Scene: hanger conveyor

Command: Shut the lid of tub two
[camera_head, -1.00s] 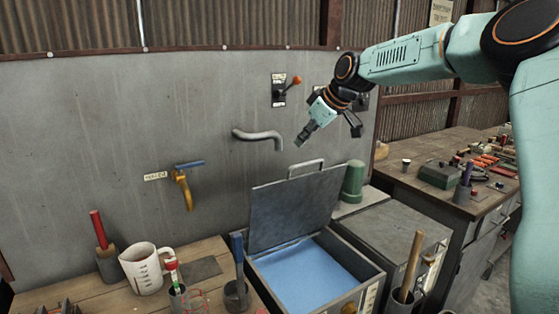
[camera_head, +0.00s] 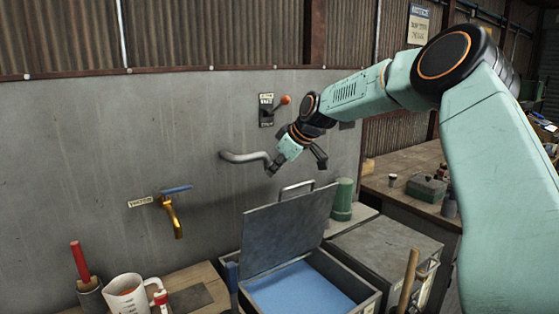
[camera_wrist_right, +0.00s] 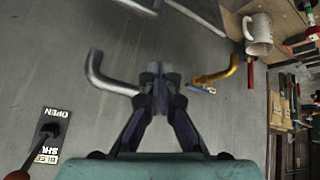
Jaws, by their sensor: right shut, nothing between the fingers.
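An open metal tub (camera_head: 368,298) with blue liquid (camera_head: 300,288) stands at the lower middle of the head view. Its grey lid (camera_head: 288,231) is raised, leaning back, with a bar handle (camera_head: 297,186) on its upper edge. I cannot read a number on it. My right gripper (camera_head: 272,171) is shut and empty, above and left of the handle, in front of the wall spout. In the right wrist view my gripper (camera_wrist_right: 160,76) has its fingertips together, and a grey bar at the top may be the handle. My left gripper is not in view.
A closed metal tub (camera_head: 385,250) stands right of the open one, with a green cylinder (camera_head: 342,199) behind. The wall carries a grey spout (camera_head: 243,157), a brass tap (camera_head: 172,215) and an orange-knobbed lever (camera_head: 284,101). A white jug (camera_head: 125,297) stands lower left.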

